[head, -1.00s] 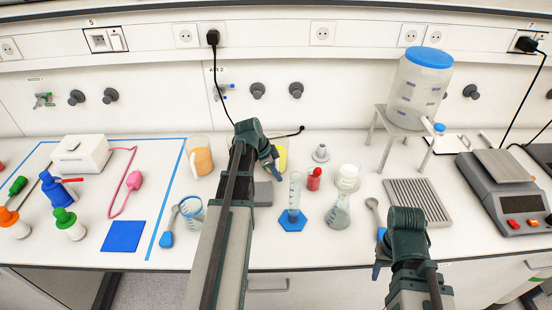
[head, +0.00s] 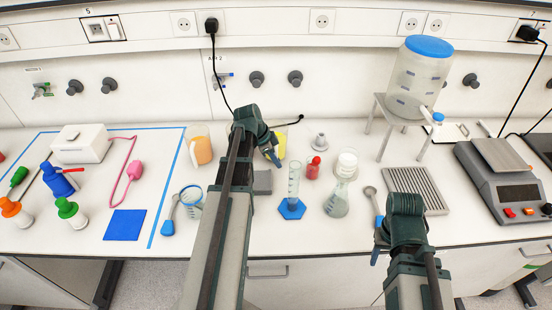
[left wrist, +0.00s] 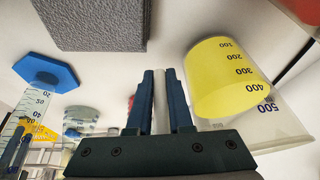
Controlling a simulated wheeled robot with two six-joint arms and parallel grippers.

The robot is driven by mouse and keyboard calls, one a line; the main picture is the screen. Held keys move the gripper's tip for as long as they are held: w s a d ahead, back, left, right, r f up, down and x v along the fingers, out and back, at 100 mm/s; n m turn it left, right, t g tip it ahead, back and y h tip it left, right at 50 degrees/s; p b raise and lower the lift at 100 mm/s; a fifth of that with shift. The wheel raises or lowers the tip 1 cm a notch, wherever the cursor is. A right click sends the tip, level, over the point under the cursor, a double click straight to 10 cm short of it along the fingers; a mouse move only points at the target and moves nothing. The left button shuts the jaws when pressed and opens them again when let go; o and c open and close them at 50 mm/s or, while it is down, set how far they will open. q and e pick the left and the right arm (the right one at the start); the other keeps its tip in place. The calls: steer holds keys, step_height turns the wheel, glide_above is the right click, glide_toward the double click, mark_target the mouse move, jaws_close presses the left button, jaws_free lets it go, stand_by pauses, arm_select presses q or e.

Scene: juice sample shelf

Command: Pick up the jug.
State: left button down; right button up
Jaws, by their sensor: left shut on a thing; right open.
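The jug (head: 281,147) with yellow liquid stands on the bench, partly behind my left gripper in the head view. In the left wrist view the jug (left wrist: 228,78) is close to the right of the fingers, with its graduations showing. My left gripper (head: 272,157) is at the jug's side. Its fingers (left wrist: 160,90) are nearly together with a narrow pale strip between them, which looks like the jug's handle. Most of the handle is hidden. My right gripper (head: 376,252) is at the bench's front edge, partly hidden by its own arm; it is open.
A grey block (head: 262,183) lies under my left gripper. A graduated cylinder (head: 293,185), a flask (head: 337,203) and a small red bottle (head: 313,168) stand to the right. An orange-filled jug (head: 203,148) and a beaker (head: 191,202) stand to the left.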

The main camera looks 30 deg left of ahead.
arm_select(q)
step_height(320, 180, up, 9)
steer(key=p, duration=0.8)
steer(key=c, duration=1.3)
jaws_free()
jaws_close()
